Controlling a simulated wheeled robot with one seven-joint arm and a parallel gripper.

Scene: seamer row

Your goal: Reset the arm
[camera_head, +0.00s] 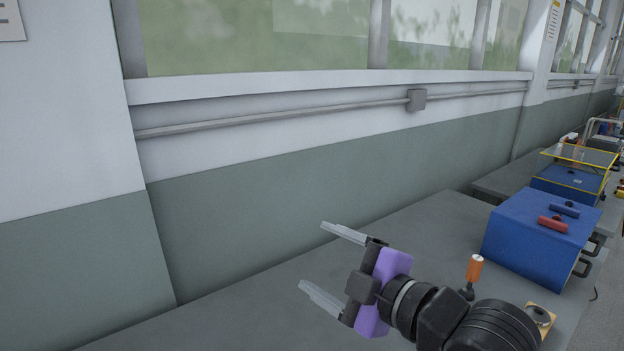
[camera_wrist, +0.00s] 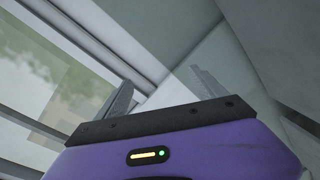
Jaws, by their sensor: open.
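My gripper (camera_head: 332,264) is open and empty, held above the grey bench (camera_head: 425,222) in the head view. Its two pale fingers point left toward the wall. In the wrist view my gripper (camera_wrist: 160,92) shows its two grey fingers spread apart with nothing between them. The purple gripper body fills the bottom of that view. My black arm reaches in from the lower right of the head view and hides part of the bench.
A blue box (camera_head: 530,240) with red and blue handled items on top stands on the bench at right. An orange-handled tool (camera_head: 474,268) and a small tan block (camera_head: 540,318) with a ring are beside my arm. The bench's left part is clear. The windowed wall (camera_head: 330,150) runs behind.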

